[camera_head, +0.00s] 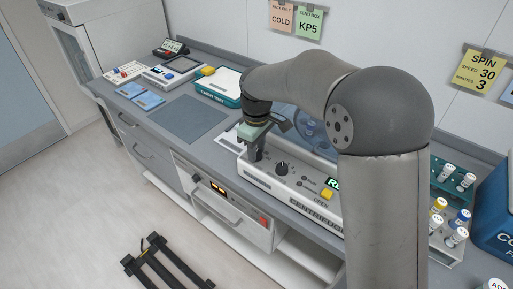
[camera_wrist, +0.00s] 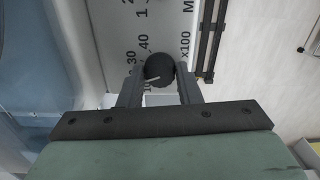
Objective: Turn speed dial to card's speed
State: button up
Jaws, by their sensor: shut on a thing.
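The card (camera_head: 481,73) on the wall at right is yellow and reads SPIN, SPEED 30, MINUTES 3. The speed dial (camera_wrist: 159,67) is a round black knob with a white pointer line, which lies toward the lower left in the wrist view. Marks 30 and 40 show beside it, with x100 on the other side; the lower marks are hidden by a finger. My gripper (camera_wrist: 160,78) is shut on this knob, a finger on each side. In the head view my gripper (camera_head: 255,154) is down at the left end of the centrifuge panel (camera_head: 294,192), hiding the knob.
A second black dial (camera_head: 282,168) stands just right of my gripper, then a yellow OPEN button (camera_head: 327,194) and a partly hidden green display (camera_head: 332,183). A tube rack (camera_head: 444,246) stands at right. The grey mat (camera_head: 187,118) at left is clear.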

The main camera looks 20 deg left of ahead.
jog(key=m, duration=0.4)
jog(key=shift+b, duration=0.3)
jog(key=shift+r+m, duration=0.1)
jog(key=shift+m, duration=1.7)
jog(key=o, duration=1)
jog(key=shift+c, duration=0.2)
